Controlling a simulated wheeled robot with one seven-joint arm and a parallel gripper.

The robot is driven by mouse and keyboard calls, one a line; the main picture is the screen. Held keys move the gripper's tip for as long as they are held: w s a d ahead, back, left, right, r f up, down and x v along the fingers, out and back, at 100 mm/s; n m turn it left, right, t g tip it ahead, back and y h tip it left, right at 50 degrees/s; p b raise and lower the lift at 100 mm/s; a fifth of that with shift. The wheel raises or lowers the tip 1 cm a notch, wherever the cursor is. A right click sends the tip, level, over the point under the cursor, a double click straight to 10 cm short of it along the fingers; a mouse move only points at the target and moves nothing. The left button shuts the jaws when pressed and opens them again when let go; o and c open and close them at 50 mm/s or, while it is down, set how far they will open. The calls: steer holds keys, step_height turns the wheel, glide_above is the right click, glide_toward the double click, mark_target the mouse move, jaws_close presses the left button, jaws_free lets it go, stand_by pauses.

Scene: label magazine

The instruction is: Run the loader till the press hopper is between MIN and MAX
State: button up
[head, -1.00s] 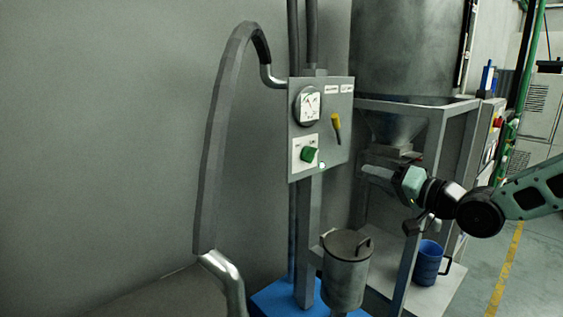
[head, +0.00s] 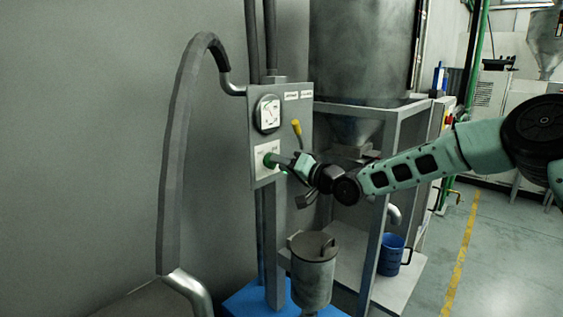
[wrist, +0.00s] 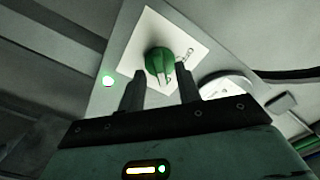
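A grey control panel (head: 283,100) carries a round dial gauge (head: 267,113), a yellow-topped lever (head: 297,128) and a green knob (head: 270,160) on a white plate. My gripper (head: 281,162) reaches the knob from the right. In the wrist view, my two fingers (wrist: 160,82) are apart, with the green knob (wrist: 160,62) at the gap between their tips. I cannot tell whether they touch it. A small lit lamp (wrist: 108,80) glows left of the plate. A grey hopper (head: 546,42) stands on a pale machine at the far right; its level and marks are unreadable.
A large grey tank (head: 362,50) stands on a frame behind my arm. A lidded metal canister (head: 313,270) is below the panel, and a blue mug (head: 392,254) sits on a low shelf. A curved grey hose (head: 172,160) is at left. Open floor lies at right.

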steer(key=shift+w+a, duration=0.25)
steer(key=shift+a, duration=0.05)
steer(key=shift+c, duration=0.3)
jaws_close()
steer(key=shift+n+b, duration=7.1)
steer(key=shift+n, duration=1.9)
